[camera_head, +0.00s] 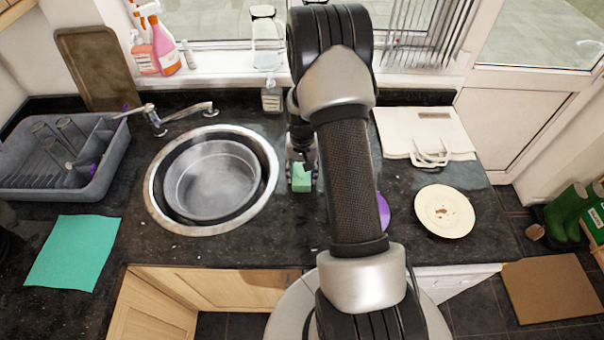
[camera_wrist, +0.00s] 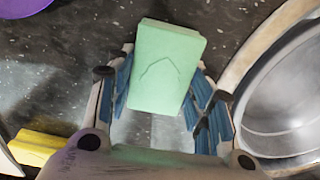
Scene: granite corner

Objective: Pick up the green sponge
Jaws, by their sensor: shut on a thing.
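The green sponge (camera_head: 302,178) is a small pale green block on the dark granite counter, just right of the sink. In the wrist view the sponge (camera_wrist: 165,68) sits between the blue-padded fingers of my gripper (camera_wrist: 162,100), which is shut on it. The sponge's far end sticks out beyond the fingertips. In the head view my gripper (camera_head: 302,160) is partly hidden by my own arm. I cannot tell whether the sponge touches the counter.
A metal pot (camera_head: 212,180) stands in the round sink (camera_head: 160,215) to the left. A cream plate (camera_head: 444,211) and a purple item (camera_head: 383,213) lie to the right. A dish rack (camera_head: 95,180) and teal cloth (camera_head: 73,252) are at left. A yellow item (camera_wrist: 36,147) shows near my gripper.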

